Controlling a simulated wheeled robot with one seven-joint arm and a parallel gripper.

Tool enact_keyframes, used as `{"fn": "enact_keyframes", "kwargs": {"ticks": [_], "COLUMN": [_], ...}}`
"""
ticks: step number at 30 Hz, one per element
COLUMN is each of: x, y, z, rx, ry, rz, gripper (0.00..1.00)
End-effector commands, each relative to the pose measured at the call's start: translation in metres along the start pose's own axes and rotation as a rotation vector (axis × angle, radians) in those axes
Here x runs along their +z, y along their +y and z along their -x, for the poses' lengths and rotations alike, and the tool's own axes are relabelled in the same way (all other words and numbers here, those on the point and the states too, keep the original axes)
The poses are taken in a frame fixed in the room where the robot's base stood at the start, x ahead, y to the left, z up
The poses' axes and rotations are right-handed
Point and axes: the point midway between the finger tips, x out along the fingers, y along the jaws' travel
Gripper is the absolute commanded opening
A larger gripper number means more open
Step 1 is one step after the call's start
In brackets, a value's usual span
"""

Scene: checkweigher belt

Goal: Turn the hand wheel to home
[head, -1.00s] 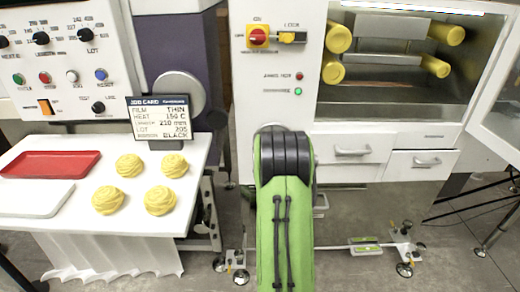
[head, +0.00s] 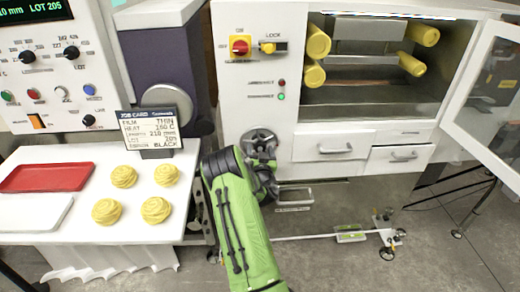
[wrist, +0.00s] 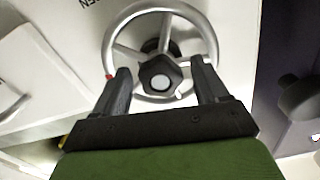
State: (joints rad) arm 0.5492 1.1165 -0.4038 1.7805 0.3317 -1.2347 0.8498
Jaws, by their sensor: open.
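The hand wheel (wrist: 205,22) is a silver ring with spokes and a dark hub with a pale centre; it fills the upper middle of the wrist view. A small red mark shows at the left of its rim. In the head view the wheel (head: 262,133) is on the white machine front, partly covered by my arm. My gripper (wrist: 160,68) is open, with one dark finger on each side of the hub and the tips inside the ring in the picture. I cannot tell whether the fingers touch the spokes or the rim.
White drawers (head: 333,146) and an open glazed door (head: 490,95) are right of the wheel. A rotary switch (head: 240,45) and a LOCK switch (head: 268,47) are above. A table (head: 100,234) with yellow rolls and a job card (head: 150,128) stands left.

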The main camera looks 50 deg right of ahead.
Motion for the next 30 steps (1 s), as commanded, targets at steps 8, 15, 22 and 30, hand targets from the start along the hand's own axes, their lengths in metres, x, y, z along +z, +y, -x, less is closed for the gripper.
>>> {"fn": "enact_keyframes", "kwargs": {"ticks": [8,15,22,30], "x": [0.0004,0.0003,0.0004,0.0031], "y": [0.0002,0.0003,0.0001,-0.0093], "z": [0.0004,0.0005,0.0004,-0.0077], "rx": [0.000,0.001,0.001,-0.002], "ry": [0.000,0.000,0.000,0.002], "rz": [0.000,0.000,0.001,0.058], "gripper": [0.52,0.15,0.00,0.00]}}
